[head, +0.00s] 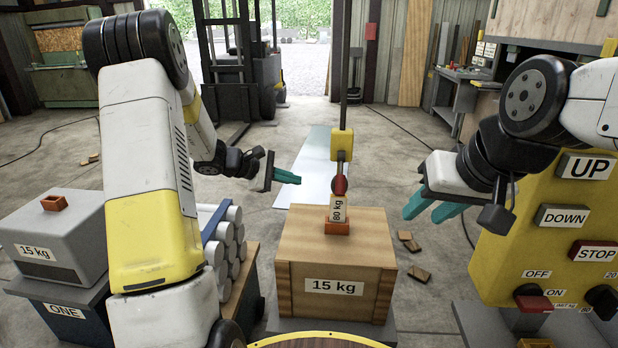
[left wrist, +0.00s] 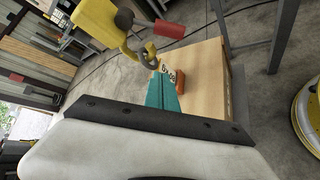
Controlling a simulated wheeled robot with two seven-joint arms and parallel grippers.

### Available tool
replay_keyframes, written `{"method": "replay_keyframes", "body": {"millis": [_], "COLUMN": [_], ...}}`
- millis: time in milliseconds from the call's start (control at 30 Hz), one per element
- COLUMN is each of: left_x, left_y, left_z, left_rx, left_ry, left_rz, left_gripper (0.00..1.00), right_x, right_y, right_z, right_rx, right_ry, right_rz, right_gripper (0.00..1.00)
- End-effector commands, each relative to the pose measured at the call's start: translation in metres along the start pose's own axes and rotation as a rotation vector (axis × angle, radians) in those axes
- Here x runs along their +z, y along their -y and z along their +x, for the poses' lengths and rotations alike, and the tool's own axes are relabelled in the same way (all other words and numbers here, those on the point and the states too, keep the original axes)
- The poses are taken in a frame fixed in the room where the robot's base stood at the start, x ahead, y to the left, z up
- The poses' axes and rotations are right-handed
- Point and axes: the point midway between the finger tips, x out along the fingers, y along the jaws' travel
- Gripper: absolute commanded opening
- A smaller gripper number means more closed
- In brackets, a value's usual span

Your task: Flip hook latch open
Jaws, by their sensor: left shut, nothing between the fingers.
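The yellow hook block (head: 342,145) hangs on a dark line above the wooden 15 kg crate (head: 335,286). A red latch piece (head: 341,186) shows at the hook below it. My right gripper (head: 421,210) is open and empty, right of the crate.
An 80 kg tag (head: 338,208) stands at an orange fitting (head: 337,227) on the crate top. A yellow control panel (head: 528,240) is at right. A grey 15 kg box (head: 55,235) and stacked cylinders (head: 226,245) are at left. Several wooden scraps lie on the floor.

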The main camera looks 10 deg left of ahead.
Motion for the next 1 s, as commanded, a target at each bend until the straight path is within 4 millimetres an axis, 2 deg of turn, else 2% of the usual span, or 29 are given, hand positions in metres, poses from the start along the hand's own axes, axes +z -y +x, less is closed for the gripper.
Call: {"method": "replay_keyframes", "body": {"millis": [400,500,600,767,1000], "left_x": [0.001,0.020,0.031,0.038,0.040], "left_y": [0.002,0.000,0.000,0.001,0.001], "left_z": [0.088,0.088,0.091,0.093,0.093], "left_rx": [-0.004,-0.001,-0.001,-0.001,-0.001], "left_ry": [0.003,0.003,0.002,0.001,0.001], "left_rz": [0.000,0.001,0.000,0.000,-0.001], "left_gripper": [0.00,0.00,0.00,0.00,0.00], "right_x": [0.000,0.000,0.000,0.000,0.000], "right_y": [0.000,0.000,0.000,0.000,0.000], "right_z": [0.000,0.000,0.000,0.000,0.000], "right_rx": [0.000,0.000,0.000,0.000,0.000], "right_ry": [0.000,0.001,0.000,0.000,0.000], "right_rz": [0.000,0.000,0.000,0.000,0.000], "right_gripper": [0.36,0.36,0.36,0.36,0.36]}}
